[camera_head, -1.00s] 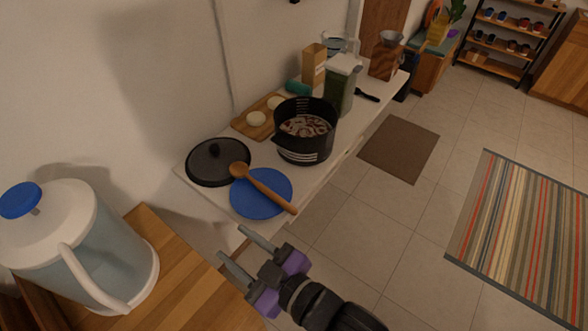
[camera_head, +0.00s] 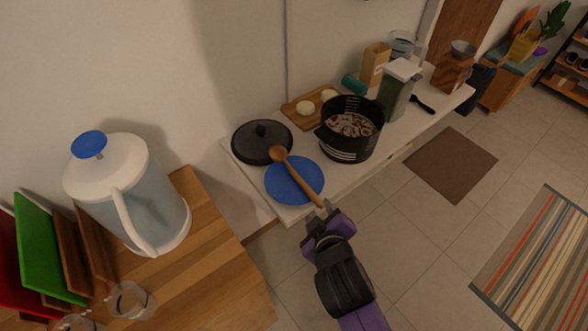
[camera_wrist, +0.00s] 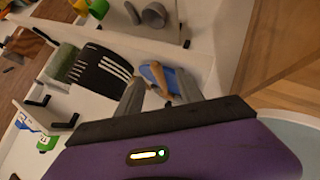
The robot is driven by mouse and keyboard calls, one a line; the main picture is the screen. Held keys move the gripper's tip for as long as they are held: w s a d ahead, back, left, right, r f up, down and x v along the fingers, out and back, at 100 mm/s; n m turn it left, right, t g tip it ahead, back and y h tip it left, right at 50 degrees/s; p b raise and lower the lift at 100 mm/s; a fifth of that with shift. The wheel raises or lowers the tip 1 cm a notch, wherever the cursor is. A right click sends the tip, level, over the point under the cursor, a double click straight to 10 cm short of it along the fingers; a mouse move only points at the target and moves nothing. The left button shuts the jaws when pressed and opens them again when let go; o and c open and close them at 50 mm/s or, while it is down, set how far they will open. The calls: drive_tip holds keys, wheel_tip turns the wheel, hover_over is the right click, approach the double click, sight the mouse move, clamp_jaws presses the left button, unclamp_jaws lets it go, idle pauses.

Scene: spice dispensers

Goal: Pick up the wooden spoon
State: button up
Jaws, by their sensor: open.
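The wooden spoon (camera_head: 296,175) rests across the blue plate (camera_head: 291,190). Its bowl lies by the black lid (camera_head: 259,141), and its handle reaches past the plate over the white counter's front edge. My gripper (camera_head: 321,210) is open at the handle's end, its fingertips partly hard to make out. In the wrist view, the spoon (camera_wrist: 156,76) and part of the blue plate (camera_wrist: 173,78) appear between the two grey fingers (camera_wrist: 160,88). I cannot tell whether either finger touches the handle.
A black pot (camera_head: 347,130) stands right of the plate on the white counter (camera_head: 350,178). Behind are a cutting board (camera_head: 296,113) and a green-filled container (camera_head: 396,92). A pitcher (camera_head: 125,190) stands on the wooden table (camera_head: 210,260) at left.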

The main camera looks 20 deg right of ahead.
sight(317, 202)
drive_tip(key=x, duration=0.1)
drive_tip(key=p+x, duration=0.1)
drive_tip(key=x, duration=0.1)
drive_tip(key=shift+w+d+r, duration=0.15)
drive_tip(key=shift+w+d, duration=0.1)
drive_tip(key=shift+w, duration=0.2)
drive_tip(key=shift+w+f, duration=0.4)
drive_tip(key=shift+w, duration=0.05)
drive_tip(key=shift+c, duration=0.4)
clamp_jaws()
